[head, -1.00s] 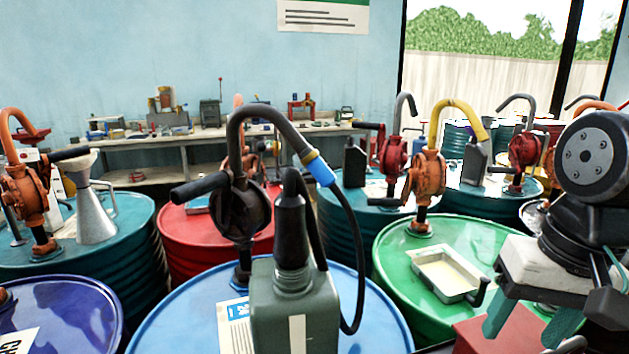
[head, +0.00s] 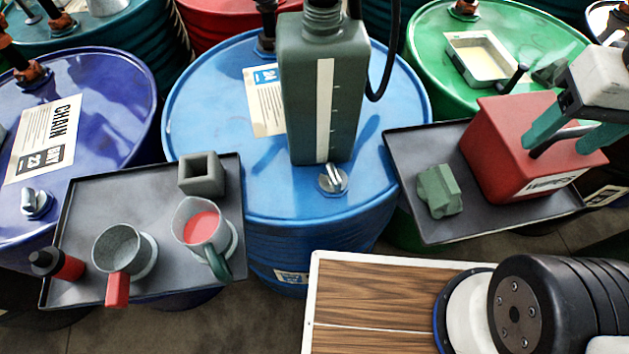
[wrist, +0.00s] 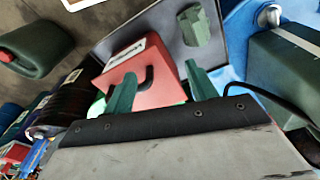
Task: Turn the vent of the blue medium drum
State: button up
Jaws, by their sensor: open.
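The blue drum (head: 225,110) stands in the middle of the head view. Its vent (head: 333,179) is a small silvery cap with a raised grip, near the front of the lid. A green jug (head: 298,100) stands on the lid just behind the vent. In the wrist view the vent (wrist: 268,16) shows at the top right. My gripper (head: 573,138) has teal fingers and is open, well to the right of the vent. Its fingers are around the handle area of a red canister (head: 510,150); I cannot tell whether they touch it. The fingers also show in the wrist view (wrist: 160,90).
The canister and a green block (head: 439,190) are on a right tray (head: 420,150). A left tray (head: 75,215) holds two mugs, a grey square block and a small bottle. A wooden-topped surface (head: 380,300) is in front. A purple drum (head: 105,90) is left, a green drum (head: 425,50) right.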

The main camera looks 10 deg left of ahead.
aim_at(336, 181)
jog(key=u, duration=1.6)
jog(key=k, duration=0.8)
jog(key=z, duration=1)
